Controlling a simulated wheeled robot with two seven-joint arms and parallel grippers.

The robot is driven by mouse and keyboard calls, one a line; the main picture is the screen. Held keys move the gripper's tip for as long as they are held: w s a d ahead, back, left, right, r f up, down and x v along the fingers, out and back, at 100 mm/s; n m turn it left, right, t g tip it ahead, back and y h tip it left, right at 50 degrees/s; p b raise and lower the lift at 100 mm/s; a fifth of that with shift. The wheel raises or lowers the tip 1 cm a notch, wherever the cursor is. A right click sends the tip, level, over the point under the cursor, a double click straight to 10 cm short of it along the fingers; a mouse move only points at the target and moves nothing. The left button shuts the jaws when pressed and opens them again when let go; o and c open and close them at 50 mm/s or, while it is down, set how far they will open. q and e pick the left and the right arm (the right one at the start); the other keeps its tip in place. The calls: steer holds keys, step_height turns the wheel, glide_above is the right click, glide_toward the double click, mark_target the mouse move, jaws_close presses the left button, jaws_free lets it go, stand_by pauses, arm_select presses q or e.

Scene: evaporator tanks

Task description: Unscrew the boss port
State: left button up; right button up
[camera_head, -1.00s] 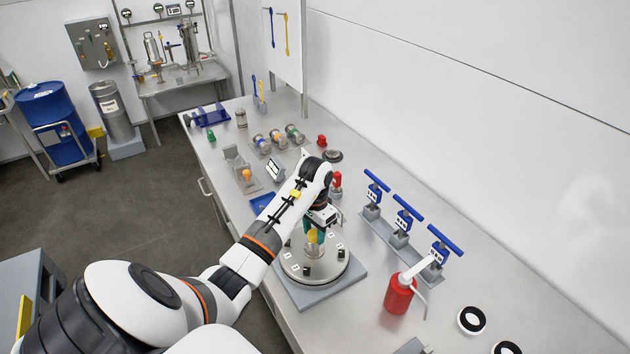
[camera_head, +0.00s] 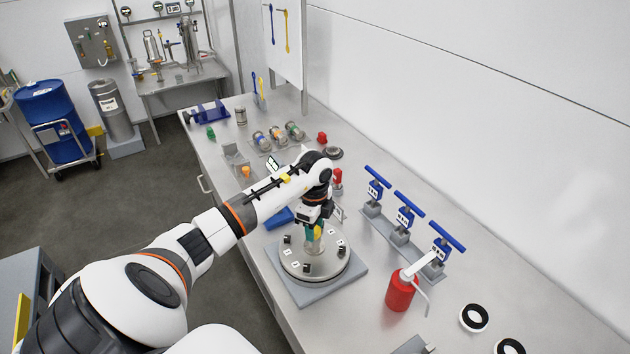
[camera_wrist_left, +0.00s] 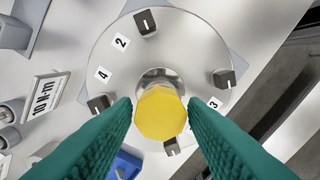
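The boss port is a yellow many-sided cap (camera_wrist_left: 160,112) on a short metal neck, standing up from a round steel lid (camera_wrist_left: 188,32). In the head view, the lid (camera_head: 300,268) sits on a grey square base on the bench, and the cap is partly hidden by my gripper. My left gripper (camera_head: 317,238) points down over the lid. Its green fingers (camera_wrist_left: 160,106) stand on either side of the yellow cap in the wrist view, with a thin gap showing at each side. My right gripper is in neither view.
Dark numbered clamps, such as one (camera_wrist_left: 146,23), ring the lid. A small sign reading 10 N·m (camera_wrist_left: 47,93) stands nearby. Blue T-handled tools (camera_head: 403,218) stand in a rack to the right. A red bottle (camera_head: 401,292) stands in front of them.

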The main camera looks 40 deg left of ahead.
arm_select(q)
steer(key=shift+f+m+b, duration=0.1)
steer(key=shift+m+b, duration=0.35)
steer(key=shift+m, duration=0.65)
steer(key=m+b, duration=0.1)
steer(key=m, duration=0.2)
steer(key=shift+m+b, duration=0.6)
steer(key=shift+m, duration=0.5)
steer(key=m+b, duration=0.1)
steer(key=m, duration=0.2)
steer(key=shift+m+b, duration=0.6)
steer(key=shift+m, duration=0.4)
steer(key=m+b, duration=0.1)
steer(key=m, duration=0.2)
jaws_close()
steer(key=n, duration=0.1)
steer(key=n+p, duration=0.1)
steer(key=shift+r+n, duration=0.2)
steer(key=shift+n, duration=0.1)
steer(key=shift+f+n, duration=0.1)
steer(key=shift+n, duration=1.1)
